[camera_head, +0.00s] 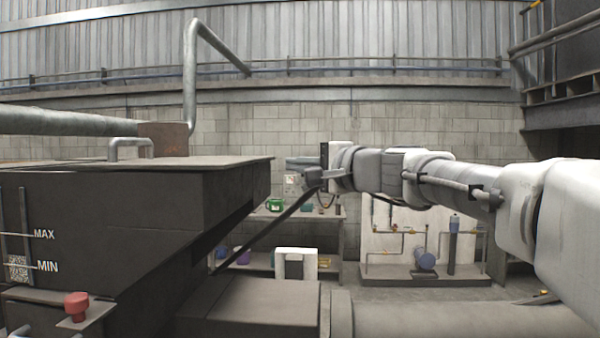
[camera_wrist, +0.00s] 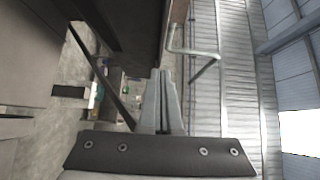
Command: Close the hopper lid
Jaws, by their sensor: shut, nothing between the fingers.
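The hopper (camera_head: 120,215) is a large dark box with sloping sides at the left of the head view. Its flat lid (camera_head: 215,161) lies across the top and looks level. I see no clear gap under its near edge, but the far side is hidden. A grey bar handle (camera_head: 130,143) stands on the lid; a bent grey bar also shows in the wrist view (camera_wrist: 203,54). My gripper (camera_head: 289,162) is just right of the lid's right edge, near its height, pointing left. In the wrist view its fingers (camera_wrist: 160,72) are together and empty. Contact with the lid cannot be told.
A rusty block (camera_head: 164,138) and a grey pipe (camera_head: 190,75) stand behind the lid. A diagonal dark strut (camera_head: 265,232) runs below my gripper. Shelves (camera_head: 330,212) stand at the back wall.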

